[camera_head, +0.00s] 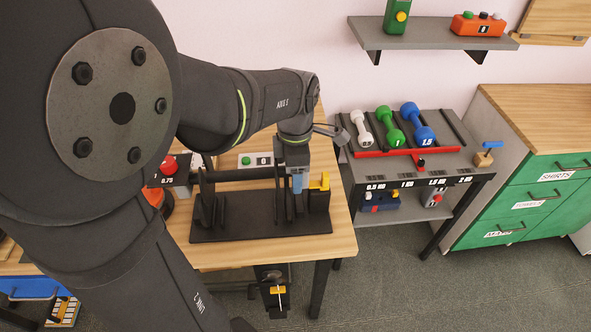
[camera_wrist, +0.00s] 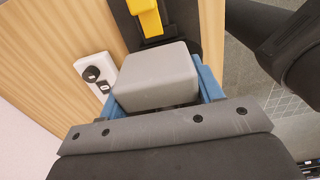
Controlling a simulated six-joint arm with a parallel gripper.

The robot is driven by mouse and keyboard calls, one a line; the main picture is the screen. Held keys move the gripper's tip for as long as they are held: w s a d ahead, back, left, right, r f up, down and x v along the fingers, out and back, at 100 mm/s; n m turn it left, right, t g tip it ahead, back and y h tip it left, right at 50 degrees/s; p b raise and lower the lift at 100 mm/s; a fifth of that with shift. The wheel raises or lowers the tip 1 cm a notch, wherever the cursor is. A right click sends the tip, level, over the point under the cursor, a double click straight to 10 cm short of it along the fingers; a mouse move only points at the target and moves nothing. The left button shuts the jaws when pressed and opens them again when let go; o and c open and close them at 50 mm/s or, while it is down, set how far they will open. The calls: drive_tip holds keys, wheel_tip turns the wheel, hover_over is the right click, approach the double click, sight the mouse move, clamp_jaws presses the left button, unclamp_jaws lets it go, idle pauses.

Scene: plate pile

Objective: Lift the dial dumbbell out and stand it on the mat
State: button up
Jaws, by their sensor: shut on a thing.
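A black cradle (camera_head: 235,229) with upright plates stands on the wooden table. A dark bar (camera_head: 243,174), which looks like part of the dial dumbbell, runs level above it towards my gripper. My gripper (camera_head: 297,185) points down at the cradle's right end, its blue fingers shut among the dark uprights. A yellow lever (camera_head: 320,182) on a dark block stands just right of my fingers. In the wrist view, a grey block hides most of the space between the blue fingers; the yellow lever (camera_wrist: 146,18) shows beyond. I cannot identify the mat.
A grey rack (camera_head: 445,150) to the right holds white, green and blue dumbbells. A green drawer cabinet (camera_head: 535,195) stands beyond it. My arm covers the left side.

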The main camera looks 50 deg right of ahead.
drive_tip(key=w+d+r, duration=0.3)
drive_tip(key=w+r, duration=0.2)
drive_tip(key=w, duration=0.6)
drive_tip(key=w+a+f+m, duration=0.2)
drive_tip(key=w+a+f, duration=0.1)
drive_tip(key=w+a, duration=0.85)
drive_tip(key=w+a+f+m, duration=0.1)
drive_tip(key=w+a+f, duration=0.1)
drive_tip(key=w+a, duration=0.9)
drive_tip(key=w+a+f+m, duration=0.2)
drive_tip(key=w+a+f, duration=0.2)
drive_tip(key=w+a, duration=0.65)
drive_tip(key=s+a+m, duration=0.5)
drive_tip(key=a+m, duration=0.1)
drive_tip(key=a, duration=0.5)
drive_tip(key=s+a+m, duration=0.5)
drive_tip(key=a+m, duration=0.2)
drive_tip(key=a, duration=0.4)
drive_tip(key=shift+r, duration=0.25)
drive_tip(key=shift+a+f, duration=0.1)
drive_tip(key=shift+f, duration=0.05)
